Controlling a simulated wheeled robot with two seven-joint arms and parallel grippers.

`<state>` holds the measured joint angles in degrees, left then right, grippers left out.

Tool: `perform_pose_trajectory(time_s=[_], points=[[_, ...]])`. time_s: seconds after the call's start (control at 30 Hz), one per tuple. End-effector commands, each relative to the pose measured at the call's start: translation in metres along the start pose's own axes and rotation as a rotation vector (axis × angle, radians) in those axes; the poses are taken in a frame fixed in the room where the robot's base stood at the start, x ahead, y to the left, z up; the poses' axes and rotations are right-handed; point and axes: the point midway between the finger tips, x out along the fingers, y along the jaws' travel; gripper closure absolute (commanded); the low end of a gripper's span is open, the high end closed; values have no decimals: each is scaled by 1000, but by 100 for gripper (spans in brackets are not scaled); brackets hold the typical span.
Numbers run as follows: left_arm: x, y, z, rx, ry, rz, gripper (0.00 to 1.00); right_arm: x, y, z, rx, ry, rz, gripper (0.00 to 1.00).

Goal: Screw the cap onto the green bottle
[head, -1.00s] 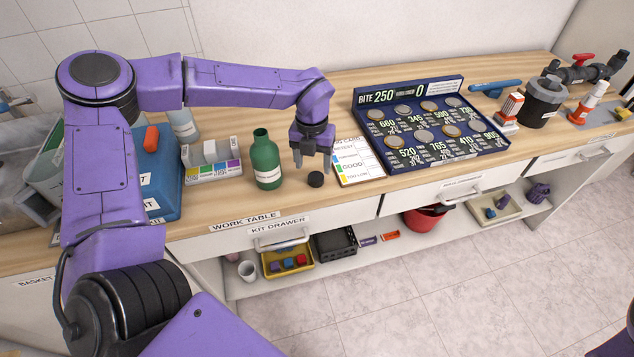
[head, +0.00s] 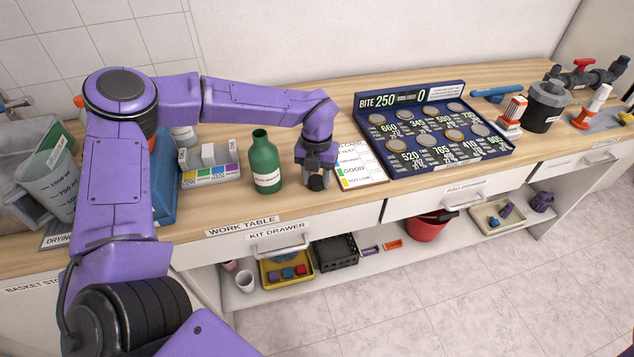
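The green bottle (head: 265,163) stands upright on the work table with its mouth uncovered. The small black cap (head: 316,183) is on the table to its right, near the front edge. My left gripper (head: 316,179) points down over the cap, with its fingers on either side of it. Whether the fingers press on the cap is too small to tell. The cap is partly hidden by the gripper. My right gripper is not in view.
A card (head: 361,165) lies just right of my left gripper, with a blue coin board (head: 433,128) beyond it. A white block with colored labels (head: 211,172) stands left of the bottle. The open shelf below holds a yellow tray (head: 286,273) and a red bucket (head: 427,228).

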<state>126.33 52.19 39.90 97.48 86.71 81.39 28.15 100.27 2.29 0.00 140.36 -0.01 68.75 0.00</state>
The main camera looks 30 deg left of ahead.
Motion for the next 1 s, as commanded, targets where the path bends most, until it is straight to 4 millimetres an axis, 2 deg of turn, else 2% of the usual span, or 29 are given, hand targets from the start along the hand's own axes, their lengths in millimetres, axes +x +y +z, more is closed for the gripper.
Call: perform_pose_trajectory(time_s=[0.67, 1.0], points=[[-22, 0, 0, 0, 0, 0, 87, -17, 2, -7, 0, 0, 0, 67], [-60, 0, 0, 0, 0, 0, 87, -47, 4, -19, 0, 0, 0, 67]])
